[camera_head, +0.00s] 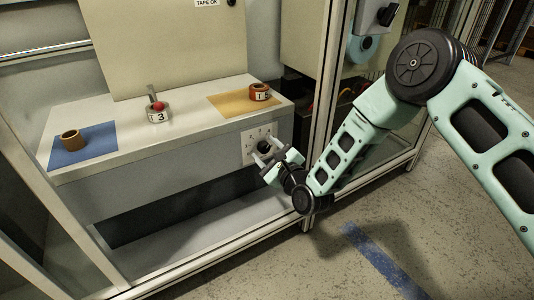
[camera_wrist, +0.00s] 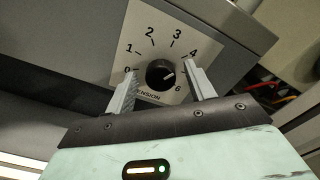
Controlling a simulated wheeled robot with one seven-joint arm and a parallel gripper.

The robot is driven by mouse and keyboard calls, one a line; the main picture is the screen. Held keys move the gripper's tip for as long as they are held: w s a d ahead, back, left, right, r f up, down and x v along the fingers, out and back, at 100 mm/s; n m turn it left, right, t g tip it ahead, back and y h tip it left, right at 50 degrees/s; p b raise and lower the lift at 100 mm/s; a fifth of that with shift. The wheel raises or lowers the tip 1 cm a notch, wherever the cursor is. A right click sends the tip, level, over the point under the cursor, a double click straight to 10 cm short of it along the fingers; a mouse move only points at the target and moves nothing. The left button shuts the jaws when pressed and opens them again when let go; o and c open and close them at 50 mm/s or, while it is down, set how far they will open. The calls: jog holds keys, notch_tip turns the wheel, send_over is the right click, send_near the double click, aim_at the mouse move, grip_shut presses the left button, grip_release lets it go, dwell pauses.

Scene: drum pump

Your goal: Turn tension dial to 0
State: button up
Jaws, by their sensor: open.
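The tension dial is a round black knob (camera_wrist: 160,73) on a white square plate (camera_wrist: 148,32) marked with numbers from 0 to 6. In the wrist view, 0 is at the knob's left and 4 at its upper right; a finger hides the 5. A small light mark on the knob seems to face right, toward the higher numbers, but is hard to read. My gripper (camera_wrist: 163,80) is open, one finger on each side of the knob, with gaps visible. In the head view my gripper (camera_head: 272,158) is in front of the dial plate (camera_head: 250,142).
The dial is on the front of a grey bench (camera_head: 110,148). On top are a brown roll on a blue mat (camera_head: 95,133), a roll marked 3 (camera_head: 159,117), and a red roll on a yellow mat (camera_head: 228,106). A frame post (camera_head: 322,100) stands close right of the gripper.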

jog(key=c, duration=1)
